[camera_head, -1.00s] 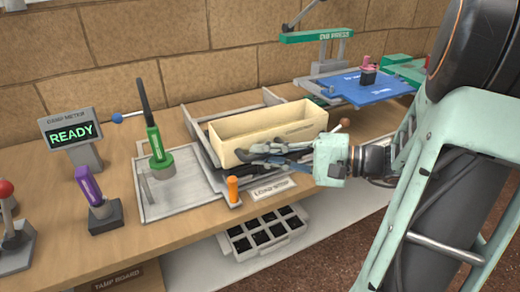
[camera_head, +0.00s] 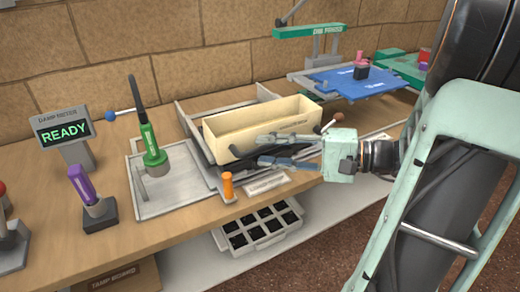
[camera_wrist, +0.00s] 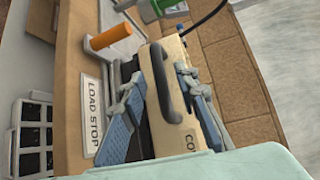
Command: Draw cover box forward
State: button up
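The cover box (camera_head: 290,117), a cream open-topped box, stands between grey rails on the bench. In the wrist view, its front face (camera_wrist: 190,135) carries a dark bar handle (camera_wrist: 163,85) and a partly hidden label. My gripper (camera_head: 261,150) is in front of this face. Its fingers are spread and lie on either side of the handle in the wrist view (camera_wrist: 158,88). I see no clear contact between fingers and handle. The fingers look blurred in the head view and hide part of the box's front.
An orange peg (camera_head: 227,186) and a "LOAD STOP" plate (camera_head: 265,184) are close to the fingers at the bench's front. A green-handled tool (camera_head: 151,150) stands on a grey tray to the left. A dark-celled tray (camera_head: 257,230) is below.

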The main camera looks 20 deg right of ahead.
jog(key=v, duration=0.9)
jog(key=shift+d, duration=0.15)
